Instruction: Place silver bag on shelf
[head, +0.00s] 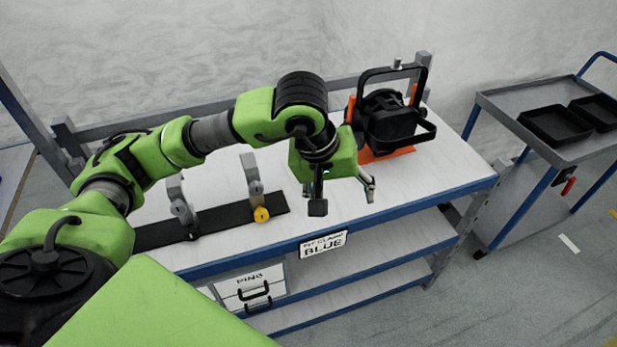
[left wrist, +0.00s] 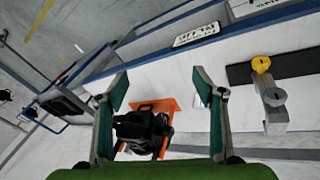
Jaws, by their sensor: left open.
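My left gripper (head: 342,194) hangs open above the front part of the white workbench top (head: 440,175). Its two spread fingers also show in the left wrist view (left wrist: 160,88), with nothing held between them. A small pale sliver (left wrist: 200,88) shows at the inner side of the right finger there; I cannot tell if it is the silver bag. No silver bag shows clearly in either view. Below the bench top are shelf boards, an upper one (head: 405,243) and a lower one (head: 350,297). My right gripper is not in view.
A black lamp (head: 388,120) on an orange base stands at the back right of the bench. A black strip with grey clamps (head: 253,180) and a yellow knob (head: 261,214) lies left. White drawers (head: 250,282) sit below. A cart (head: 500,108) with black trays stands right.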

